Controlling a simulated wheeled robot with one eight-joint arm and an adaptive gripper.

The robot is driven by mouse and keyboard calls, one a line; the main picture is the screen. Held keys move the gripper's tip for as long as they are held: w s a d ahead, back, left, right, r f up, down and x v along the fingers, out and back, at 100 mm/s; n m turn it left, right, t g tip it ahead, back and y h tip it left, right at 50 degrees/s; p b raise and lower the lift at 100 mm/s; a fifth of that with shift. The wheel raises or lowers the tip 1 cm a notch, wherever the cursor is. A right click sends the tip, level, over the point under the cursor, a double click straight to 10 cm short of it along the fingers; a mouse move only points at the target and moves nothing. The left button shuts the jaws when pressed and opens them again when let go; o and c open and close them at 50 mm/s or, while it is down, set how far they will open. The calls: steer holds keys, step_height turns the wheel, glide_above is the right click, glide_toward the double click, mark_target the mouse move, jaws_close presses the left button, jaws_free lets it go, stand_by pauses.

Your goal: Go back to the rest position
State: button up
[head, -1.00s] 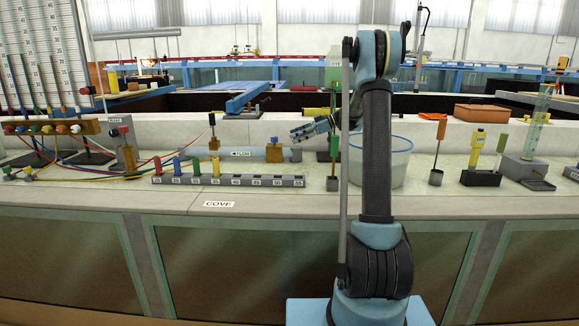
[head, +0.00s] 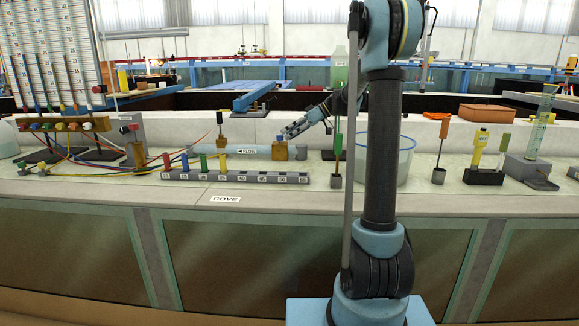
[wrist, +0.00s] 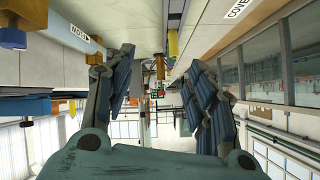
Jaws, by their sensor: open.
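My gripper (head: 293,131) is open and empty in the head view, held above the counter just left of my arm column. Its fingers point left, over the brass-coloured block (head: 279,152) on the counter. In the wrist view my gripper (wrist: 165,80) shows two dark, spread fingers with nothing between them. The wrist picture appears upside down, with the counter along its top. My forearm is partly hidden behind my upright arm link.
A numbered grey rack (head: 240,178) with coloured plugs stands on the counter to the left. A clear bucket (head: 405,160) stands right of my arm, partly hidden by it. A yellow instrument (head: 479,142) stands further right. The counter front (head: 215,212) is clear.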

steer(key=s+d+f+m+h, duration=0.2)
steer(key=s+d+m+h, duration=0.1)
steer(key=s, duration=0.8)
steer(key=s+d+f+m+h, duration=0.2)
steer(key=s+d+m, duration=0.15)
steer(key=s, duration=0.75)
steer(key=s+d+f+m+h, duration=0.2)
steer(key=s+d+f, duration=0.2)
steer(key=s, duration=0.3)
steer(key=s+d+f+m+t+h, duration=0.1)
steer(key=s+d+f+m+h, duration=0.1)
steer(key=s+d+f, duration=0.3)
steer(key=s+d+f+m+h, duration=0.2)
steer(key=s+d+f+m, duration=0.1)
steer(key=s+f, duration=0.4)
steer(key=s+d, duration=0.1)
steer(key=s, duration=0.1)
steer(key=shift+s+d+f+m+t, duration=0.15)
steer(key=shift+s+m+t, duration=0.15)
steer(key=shift+m, duration=0.05)
steer(key=shift+w+f, duration=0.2)
steer(key=shift+w, duration=0.25)
